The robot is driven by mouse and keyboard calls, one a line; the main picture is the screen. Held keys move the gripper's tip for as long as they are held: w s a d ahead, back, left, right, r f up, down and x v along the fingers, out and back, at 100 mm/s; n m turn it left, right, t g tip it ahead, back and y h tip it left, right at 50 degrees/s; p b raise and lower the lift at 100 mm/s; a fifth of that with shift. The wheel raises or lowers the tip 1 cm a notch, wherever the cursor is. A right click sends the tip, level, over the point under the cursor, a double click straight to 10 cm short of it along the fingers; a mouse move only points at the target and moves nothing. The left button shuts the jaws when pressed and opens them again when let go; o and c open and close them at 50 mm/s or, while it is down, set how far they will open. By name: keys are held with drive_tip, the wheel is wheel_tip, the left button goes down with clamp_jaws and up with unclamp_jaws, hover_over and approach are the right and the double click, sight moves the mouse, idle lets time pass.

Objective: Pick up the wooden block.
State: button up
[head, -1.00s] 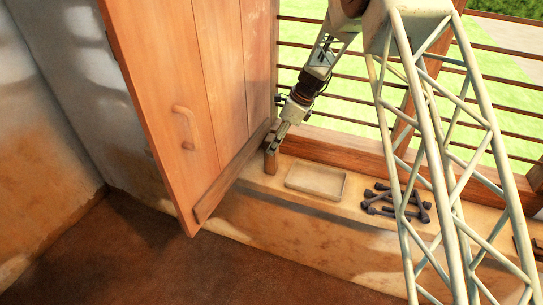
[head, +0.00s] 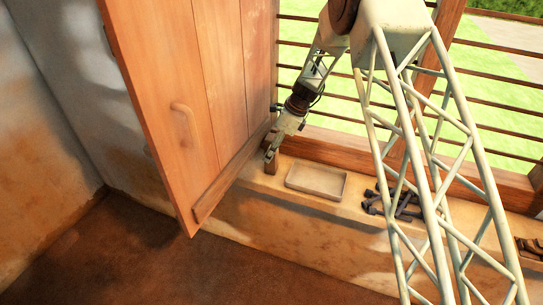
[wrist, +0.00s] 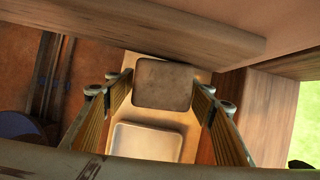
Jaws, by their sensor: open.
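The wooden block (head: 271,167) stands upright on the pale ledge, close by the lower edge of the wooden door. In the wrist view its brown, rounded-square top (wrist: 162,84) lies between the two fingers, viewed from above. My gripper (head: 271,154) is at the block's upper end in the head view and hides part of it. In the wrist view my gripper (wrist: 162,93) is open, with one finger on each side of the block. I cannot tell whether either finger touches it.
The wooden door (head: 185,90) stands close on the left. A shallow pale tray (head: 316,182) lies right of the block. Dark pieces (head: 378,200) lie farther right, partly behind my arm. A wooden beam (head: 335,152) and a railing (head: 430,92) run behind the ledge.

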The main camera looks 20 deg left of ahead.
sight(270, 137)
drive_tip(key=shift+c, duration=0.4)
drive_tip(key=c, duration=1)
drive_tip(key=shift+r, duration=0.1)
drive_tip(key=shift+s+r+p, duration=0.15)
drive_tip(key=shift+r+p, duration=0.7)
drive_tip(key=shift+r, duration=2.7)
drive_tip(key=s, duration=1.9)
drive_tip(key=shift+s+a+f, duration=0.1)
drive_tip(key=shift+s+a, duration=0.25)
drive_tip(key=shift+a, duration=0.05)
